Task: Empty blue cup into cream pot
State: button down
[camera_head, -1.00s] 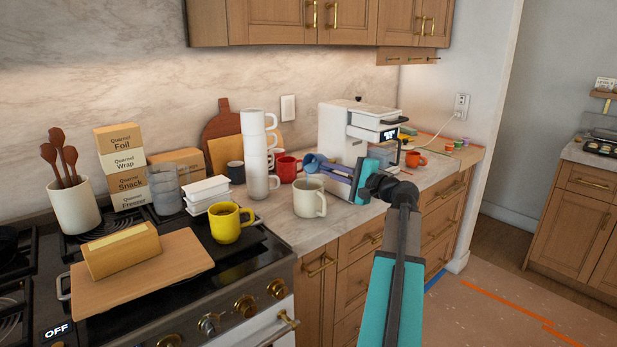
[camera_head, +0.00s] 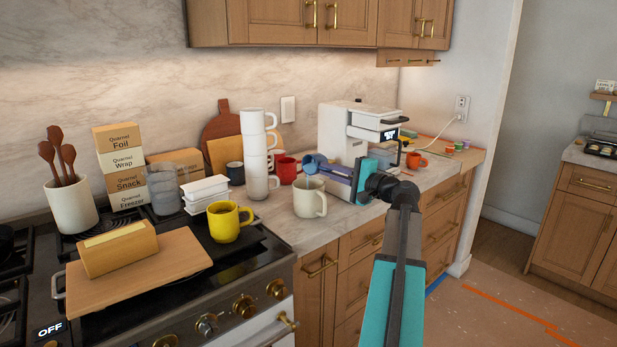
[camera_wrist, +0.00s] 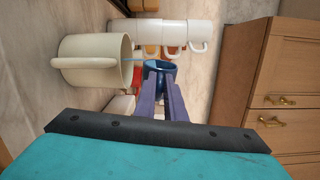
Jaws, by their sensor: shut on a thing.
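My gripper (camera_head: 332,168) is shut on the blue cup (camera_head: 314,161). It holds the cup in the air, tipped over, close above the rim of the cream pot (camera_head: 309,203). In the wrist view the blue cup (camera_wrist: 155,66) is at the fingertips (camera_wrist: 160,76), and the cream pot (camera_wrist: 85,72) is left of it with its mouth facing the cup. A thin pale blue streak runs from the cup's lip toward the pot's mouth and looks like a pouring stream. The inside of the pot is mostly hidden.
A tall stack of white mugs (camera_head: 257,160) stands left of the pot, with a red mug (camera_head: 286,170) behind. A white coffee machine (camera_head: 343,135) is behind my gripper. A yellow mug (camera_head: 226,226) stands at the left on the stove. An orange mug (camera_head: 414,161) is at the right.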

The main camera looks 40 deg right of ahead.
jog(key=shift+a+f+n+b, duration=0.15)
jog(key=shift+n+b, duration=0.35)
jog(key=shift+b, duration=0.4)
jog(key=shift+n+b, duration=0.3)
jog(key=shift+r+p, duration=0.25)
jog(key=shift+p, duration=0.05)
jog(key=m+p, duration=0.1)
jog(key=p, duration=0.1)
jog(key=m+p, duration=0.1)
jog(key=p, duration=0.1)
jog(key=shift+d+r+m, duration=0.25)
jog(key=shift+m, duration=0.05)
jog(key=shift+f, duration=0.15)
jog(key=shift+d+m+p, duration=0.1)
jog(key=shift+m+p, duration=0.3)
jog(key=shift+p, duration=0.15)
